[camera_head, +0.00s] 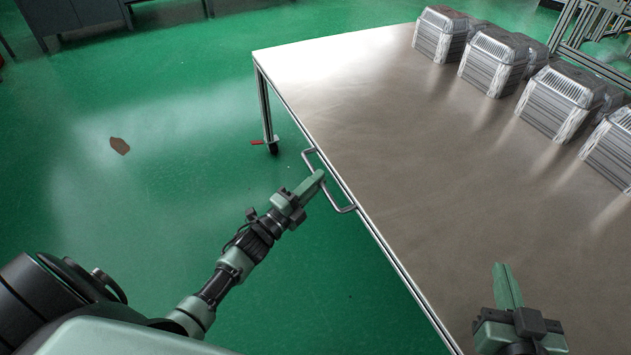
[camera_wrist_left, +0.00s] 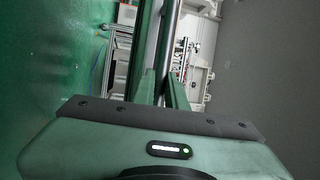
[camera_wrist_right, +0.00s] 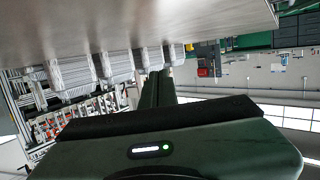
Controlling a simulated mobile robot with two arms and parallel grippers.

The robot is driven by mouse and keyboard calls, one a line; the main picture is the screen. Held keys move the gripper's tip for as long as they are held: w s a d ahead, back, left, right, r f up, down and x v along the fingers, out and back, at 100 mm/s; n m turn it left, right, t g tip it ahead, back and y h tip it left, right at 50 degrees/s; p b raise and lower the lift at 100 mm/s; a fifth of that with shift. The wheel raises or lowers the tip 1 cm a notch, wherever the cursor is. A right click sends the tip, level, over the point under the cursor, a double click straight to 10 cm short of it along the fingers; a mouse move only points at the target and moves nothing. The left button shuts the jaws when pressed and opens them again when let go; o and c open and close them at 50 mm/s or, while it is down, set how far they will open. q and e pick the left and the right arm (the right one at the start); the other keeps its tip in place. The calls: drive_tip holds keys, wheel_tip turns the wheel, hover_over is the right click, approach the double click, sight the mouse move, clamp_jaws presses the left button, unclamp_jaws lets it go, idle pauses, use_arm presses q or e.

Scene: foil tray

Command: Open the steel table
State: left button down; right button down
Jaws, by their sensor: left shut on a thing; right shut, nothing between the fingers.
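The steel table (camera_head: 400,150) has a brushed metal top and a silver edge in the head view. A bent metal handle (camera_head: 346,209) sticks out from its near left side. My left gripper (camera_head: 318,177) is at this handle and shut on its bar. In the left wrist view the fingers (camera_wrist_left: 165,90) close around the metal bar (camera_wrist_left: 168,45). My right gripper (camera_head: 507,275) is shut and empty over the table's near part. In the right wrist view its fingers (camera_wrist_right: 157,85) are together, with the table surface (camera_wrist_right: 130,25) across the top.
Several foil-like ribbed containers (camera_head: 495,58) stand along the table's far right side. A table leg with a caster (camera_head: 271,145) stands at the left corner. The green floor (camera_head: 180,100) left of the table is open, with a brown patch (camera_head: 119,146). A grey cabinet (camera_head: 75,18) stands behind.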

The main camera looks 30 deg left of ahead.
use_arm(q)
drive_tip(key=c, duration=1.5)
unclamp_jaws()
drive_tip(key=shift+w+a+r, duration=0.1)
drive_tip(key=shift+a+r, duration=0.15)
drive_tip(key=shift+r, duration=0.1)
drive_tip(key=shift+o, duration=0.2)
drive_tip(key=shift+f, duration=0.15)
use_arm(e)
drive_tip(key=shift+a+r, duration=0.1)
use_arm(q)
drive_tip(key=shift+d, duration=0.1)
